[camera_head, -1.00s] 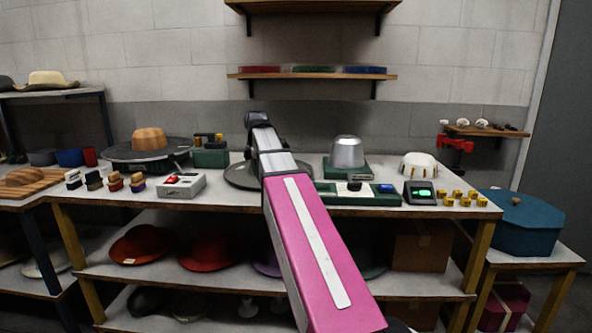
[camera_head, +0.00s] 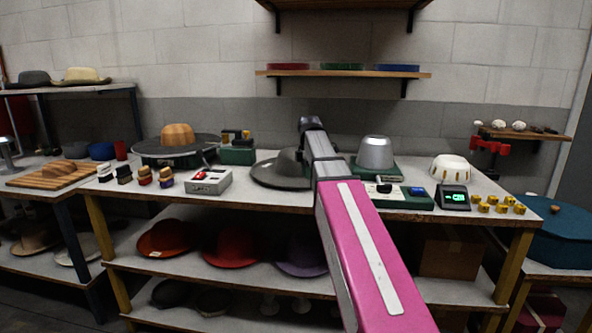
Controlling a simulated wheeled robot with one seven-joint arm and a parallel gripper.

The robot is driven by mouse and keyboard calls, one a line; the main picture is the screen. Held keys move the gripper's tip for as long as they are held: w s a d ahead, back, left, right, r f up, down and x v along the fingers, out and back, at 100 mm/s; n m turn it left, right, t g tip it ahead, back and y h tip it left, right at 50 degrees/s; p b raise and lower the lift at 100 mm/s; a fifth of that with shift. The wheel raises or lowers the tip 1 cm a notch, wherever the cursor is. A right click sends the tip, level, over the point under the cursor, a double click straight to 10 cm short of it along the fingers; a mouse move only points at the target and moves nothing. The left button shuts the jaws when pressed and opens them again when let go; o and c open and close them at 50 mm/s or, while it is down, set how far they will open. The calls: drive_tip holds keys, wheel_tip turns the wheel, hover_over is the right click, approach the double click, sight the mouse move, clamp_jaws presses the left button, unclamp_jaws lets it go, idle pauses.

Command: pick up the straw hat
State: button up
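A pale cream hat with a dark band, which looks like the straw hat (camera_head: 82,75), sits on the top of the rack at the far left, to the right of a dark grey hat (camera_head: 33,79). My arm reaches out over the middle of the workbench, well to the right of the straw hat and far from it. My gripper (camera_head: 311,123) is at the far end of the arm, small and dark; its fingers cannot be made out. A dark grey hat (camera_head: 283,170) lies on the bench beside my arm, partly hidden by it.
The workbench (camera_head: 240,200) carries a wooden hat block (camera_head: 178,137), a control box (camera_head: 209,181), a metal dome press (camera_head: 375,153) and small brushes. Coloured hats lie on the shelf below. A wall shelf (camera_head: 343,74) hangs above. Some floor shows at the lower left.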

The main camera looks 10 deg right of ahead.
drive_tip(key=shift+a+f, duration=0.1)
drive_tip(key=shift+f, duration=2.25)
clamp_jaws()
wheel_tip(320, 180, up, 18)
